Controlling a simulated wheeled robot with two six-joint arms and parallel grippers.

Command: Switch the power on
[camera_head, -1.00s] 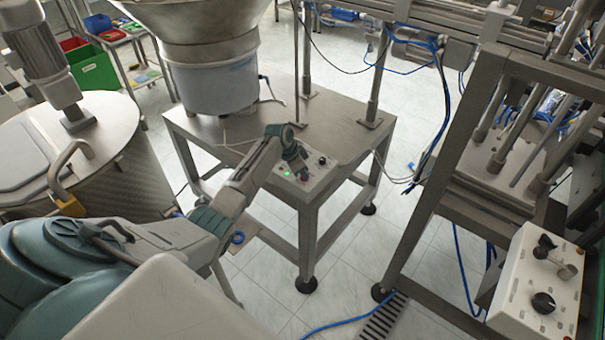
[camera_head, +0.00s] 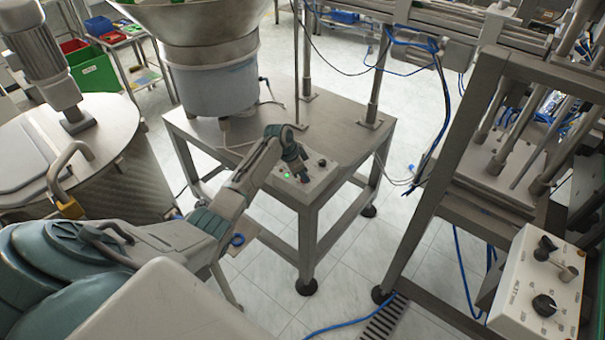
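A small control panel (camera_head: 318,174) sits at the front corner of the steel table under the feeder bowl. It carries a lit green light (camera_head: 287,175) and a dark knob (camera_head: 321,162). My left arm reaches in from the left, and my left gripper (camera_head: 303,176) points down over the panel, at or very close to its controls. The gripper's fingers are small and dark here, and I cannot tell whether they are open, shut or touching a control. My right gripper is not in view.
The feeder bowl (camera_head: 213,85) stands on the steel table (camera_head: 345,135). A round steel lid with a motor (camera_head: 45,65) and a padlock (camera_head: 68,207) is at left. A metal frame (camera_head: 440,175) and a white box with knobs (camera_head: 540,290) stand at right. Blue cables hang and lie nearby.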

